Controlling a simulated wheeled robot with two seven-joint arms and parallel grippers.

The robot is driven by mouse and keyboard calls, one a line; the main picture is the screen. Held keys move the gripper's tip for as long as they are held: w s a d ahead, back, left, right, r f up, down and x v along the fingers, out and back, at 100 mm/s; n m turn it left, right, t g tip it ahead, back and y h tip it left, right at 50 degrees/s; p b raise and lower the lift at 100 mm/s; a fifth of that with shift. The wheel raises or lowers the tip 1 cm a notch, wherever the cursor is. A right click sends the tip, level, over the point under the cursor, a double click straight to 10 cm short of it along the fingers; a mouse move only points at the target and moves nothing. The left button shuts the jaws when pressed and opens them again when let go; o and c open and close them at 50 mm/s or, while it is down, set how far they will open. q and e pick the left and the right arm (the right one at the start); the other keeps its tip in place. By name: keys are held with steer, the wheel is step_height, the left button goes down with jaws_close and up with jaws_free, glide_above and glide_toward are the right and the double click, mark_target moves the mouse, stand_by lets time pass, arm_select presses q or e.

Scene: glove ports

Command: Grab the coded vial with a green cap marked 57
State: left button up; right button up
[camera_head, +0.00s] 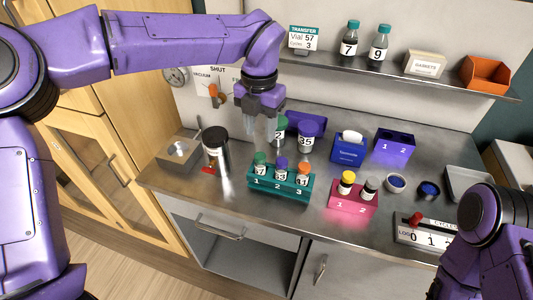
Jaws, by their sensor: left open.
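A green-capped vial (260,164) stands in the left slot, marked 1, of the teal rack (281,190); a 7 shows on its label, but I cannot read the full number. A purple-capped vial (281,169) and an orange-capped vial (303,175) stand in slots 2 and 3. Behind the rack is another green-capped vial (280,131), partly hidden, its label showing a 2. My left gripper (261,132) is open and points down above and behind the rack, holding nothing. My right arm shows at the lower right; its gripper is out of view.
A card (303,39) reads Transfer, Vial 57. A large purple-capped jar (306,136) stands near my left gripper. A steel canister (216,150) is left of the rack, a pink rack (352,198) right of it. A shelf (400,78) runs along the wall.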

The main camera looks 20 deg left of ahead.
mark_target(260, 155)
arm_select(q)
steer(key=f, duration=0.3)
steer(key=f+p, duration=0.1)
steer(key=f, duration=0.2)
steer(key=s+f+p, duration=0.1)
steer(key=f, duration=0.3)
steer(key=shift+d+f, duration=0.1)
steer(key=c, duration=0.8)
